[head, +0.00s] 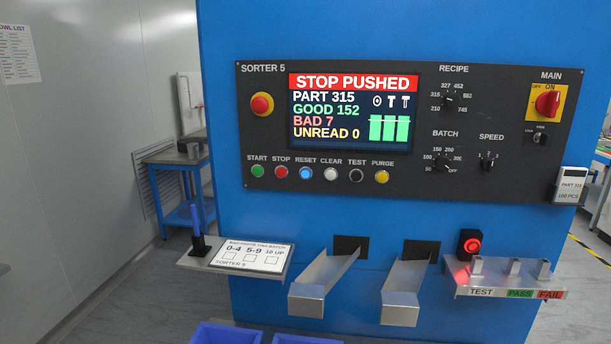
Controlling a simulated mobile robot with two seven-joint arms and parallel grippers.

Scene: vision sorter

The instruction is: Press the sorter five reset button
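The blue RESET button (306,173) is lit on the dark control panel (420,180) labelled SORTER 5. It sits in the lower row, between the red STOP button (281,172) and the white CLEAR button (331,174). The screen (353,112) above it reads STOP PUSHED, PART 315, GOOD 152, BAD 7, UNREAD 0. A large red mushroom button (262,104) on a yellow ring is left of the screen. Neither of my grippers shows in the head view.
Two metal chutes (320,284) (405,290) stick out below the panel. A shelf (200,256) with a card and pen stand juts out at left, a test shelf (505,290) at right. Blue bins (225,333) stand below. The space before the panel is clear.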

